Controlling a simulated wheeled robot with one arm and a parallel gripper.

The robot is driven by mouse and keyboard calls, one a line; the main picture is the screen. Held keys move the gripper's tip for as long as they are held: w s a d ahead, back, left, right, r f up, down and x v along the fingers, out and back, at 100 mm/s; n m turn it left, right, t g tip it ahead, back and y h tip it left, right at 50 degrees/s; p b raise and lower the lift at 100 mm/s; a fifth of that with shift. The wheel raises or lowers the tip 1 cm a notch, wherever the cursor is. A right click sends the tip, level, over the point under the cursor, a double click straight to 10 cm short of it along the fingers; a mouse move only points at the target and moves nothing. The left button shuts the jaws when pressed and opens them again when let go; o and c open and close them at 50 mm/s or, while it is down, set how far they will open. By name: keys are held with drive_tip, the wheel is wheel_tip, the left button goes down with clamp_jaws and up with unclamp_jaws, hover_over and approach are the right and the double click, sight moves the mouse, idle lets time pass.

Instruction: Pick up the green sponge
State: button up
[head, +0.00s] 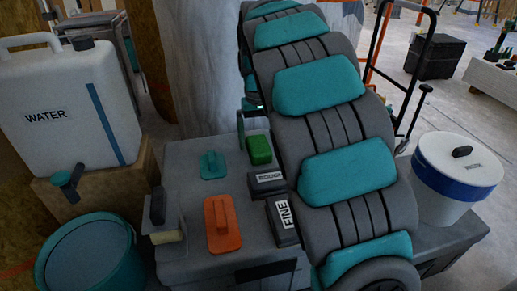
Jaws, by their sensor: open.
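The green sponge (259,150) lies on the grey worktop (185,262) in the middle of the head view, just left of my arm. My arm, in teal and grey segments, fills the centre right and hides what lies behind it. My gripper (254,122) shows only in part at the far edge of the sponge, pointing down. It is open, with a dark finger near the sponge's far left corner. The sponge is not clearly between the fingers, and I cannot tell whether they touch it.
Near the sponge are a block marked ROUGH (268,184), a block marked FINE (283,222), an orange float (222,224) and a small teal float (212,165). A white water tank (72,120) and teal bucket (90,262) stand left. A white bucket (452,185) stands right.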

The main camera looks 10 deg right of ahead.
sight(259, 143)
wheel_tip(259, 143, down, 2)
drive_tip(key=shift+f, duration=0.25)
drive_tip(key=shift+c, duration=0.2)
drive_tip(key=c, duration=1.4)
drive_tip(key=shift+o, duration=0.2)
drive_tip(key=shift+r, duration=5.05)
drive_tip(key=o, duration=1)
drive_tip(key=shift+c, duration=0.2)
drive_tip(key=c, duration=0.7)
